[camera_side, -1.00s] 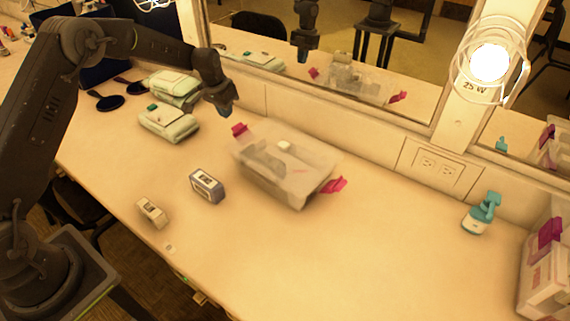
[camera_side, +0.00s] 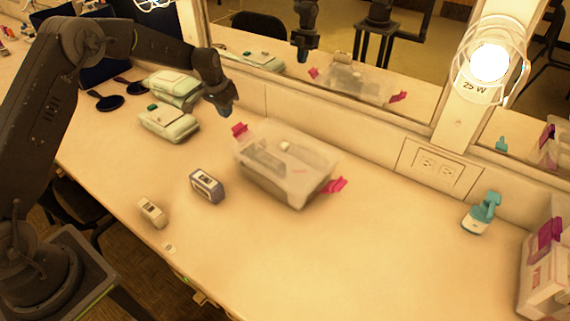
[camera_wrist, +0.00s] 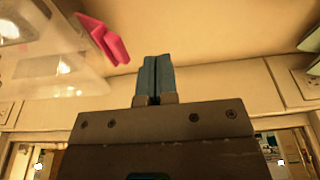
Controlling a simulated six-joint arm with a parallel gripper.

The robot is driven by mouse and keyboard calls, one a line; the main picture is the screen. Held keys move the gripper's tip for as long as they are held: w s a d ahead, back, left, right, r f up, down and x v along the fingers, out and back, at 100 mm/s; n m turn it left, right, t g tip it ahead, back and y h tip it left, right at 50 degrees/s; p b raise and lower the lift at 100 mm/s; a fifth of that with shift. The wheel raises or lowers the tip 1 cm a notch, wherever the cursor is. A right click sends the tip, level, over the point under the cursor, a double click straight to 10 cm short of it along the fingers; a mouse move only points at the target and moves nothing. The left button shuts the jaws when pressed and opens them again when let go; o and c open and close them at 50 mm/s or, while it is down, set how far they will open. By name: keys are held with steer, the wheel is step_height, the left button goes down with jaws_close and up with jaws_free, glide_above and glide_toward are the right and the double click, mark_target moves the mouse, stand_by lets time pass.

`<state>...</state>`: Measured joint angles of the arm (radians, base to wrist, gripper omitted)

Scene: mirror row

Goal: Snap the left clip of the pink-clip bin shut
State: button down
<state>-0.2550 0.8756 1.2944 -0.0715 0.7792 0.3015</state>
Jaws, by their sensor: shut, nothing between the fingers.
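The clear lidded bin (camera_side: 285,168) stands on the counter near the mirror, with items visible inside. Its left pink clip (camera_side: 240,130) sticks up and outward at the left end. Its right pink clip (camera_side: 335,185) juts outward at the right end. My gripper (camera_side: 226,110) is shut and empty, above and slightly left of the left clip, apart from it. In the wrist view the blue fingertips (camera_wrist: 154,62) are together, and the left pink clip (camera_wrist: 103,39) shows beside them to the left, angled away from the bin (camera_wrist: 45,55).
Pale green cases (camera_side: 170,122) lie left of the bin. Two small boxes, a grey one (camera_side: 207,186) and a beige one (camera_side: 152,212), stand in front. A teal-topped item (camera_side: 482,212) and another bin (camera_side: 545,275) with a magenta clip are at right. The counter's front middle is clear.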

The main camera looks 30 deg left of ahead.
steer(key=shift+f, duration=0.15)
stand_by(0.5)
steer(key=shift+f, duration=1.55)
steer(key=shift+d, duration=0.1)
steer(key=shift+s+d+r, duration=0.15)
steer(key=shift+d+r, duration=0.2)
steer(key=shift+d, duration=1)
steer(key=shift+s+d+r, duration=0.15)
steer(key=shift+d+r, duration=0.2)
steer(key=shift+d, duration=1)
steer(key=shift+s+d+r, duration=0.15)
steer(key=shift+d+r, duration=0.2)
steer(key=shift+d, duration=1.1)
steer(key=shift+r, duration=0.1)
steer(key=shift+a+r, duration=0.15)
steer(key=shift+r, duration=0.8)
steer(key=shift+a+r, duration=0.2)
steer(key=shift+r, duration=0.75)
steer(key=shift+a+r, duration=0.15)
steer(key=shift+r, duration=0.8)
